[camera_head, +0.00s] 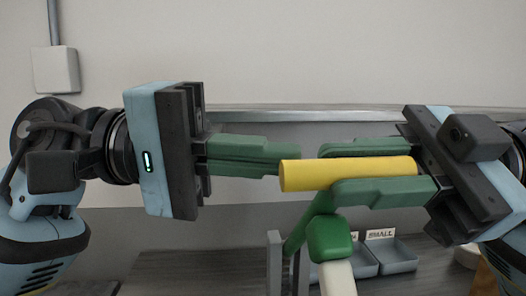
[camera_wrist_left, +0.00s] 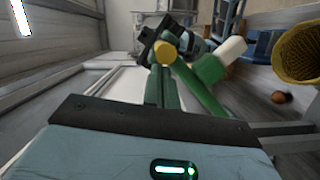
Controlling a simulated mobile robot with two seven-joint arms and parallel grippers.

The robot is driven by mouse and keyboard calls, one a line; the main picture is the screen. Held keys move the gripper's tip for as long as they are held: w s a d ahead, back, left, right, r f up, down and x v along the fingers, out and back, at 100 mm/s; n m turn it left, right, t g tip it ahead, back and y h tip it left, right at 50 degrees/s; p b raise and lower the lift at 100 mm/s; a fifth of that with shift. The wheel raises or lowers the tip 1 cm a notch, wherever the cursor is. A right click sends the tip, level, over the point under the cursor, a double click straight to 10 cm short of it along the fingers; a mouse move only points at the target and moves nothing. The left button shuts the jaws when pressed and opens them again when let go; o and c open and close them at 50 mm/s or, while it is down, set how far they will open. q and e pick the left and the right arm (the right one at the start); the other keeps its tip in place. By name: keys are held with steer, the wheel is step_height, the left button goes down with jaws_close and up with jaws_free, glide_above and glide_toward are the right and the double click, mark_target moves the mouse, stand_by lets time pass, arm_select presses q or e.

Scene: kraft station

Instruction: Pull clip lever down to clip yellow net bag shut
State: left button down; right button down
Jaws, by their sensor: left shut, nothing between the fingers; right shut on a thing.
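A yellow round bar (camera_head: 345,173) lies level at the middle of the head view; its end also shows in the left wrist view (camera_wrist_left: 164,53). A green arm (camera_head: 298,236) slants below it and seems to join it as the clip lever. A green block (camera_head: 331,238) with a cream lower part (camera_head: 337,278) stands beside it. My right gripper (camera_head: 335,168) is shut on the yellow bar, one finger on each side. My left gripper (camera_head: 299,156) is shut and empty, its tips close to the bar's left end. A yellow mesh bag (camera_wrist_left: 300,48) hangs at right in the left wrist view.
Grey bins (camera_head: 395,262) with a "SMALL" label stand behind the lever on the dark worktop (camera_head: 200,262). A grey upright post (camera_head: 274,262) is left of the green arm. A small brown round thing (camera_wrist_left: 279,97) lies near the mesh bag. A metal rail runs along the back wall.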

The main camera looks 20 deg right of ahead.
arm_select(q)
steer(key=shift+s+f+m, duration=0.3)
steer(key=shift+s+f, duration=0.15)
steer(key=shift+s, duration=0.15)
arm_select(e)
steer(key=shift+w+d, duration=0.1)
arm_select(q)
steer(key=shift+a, duration=0.1)
arm_select(e)
steer(key=c, duration=1.3)
jaws_free()
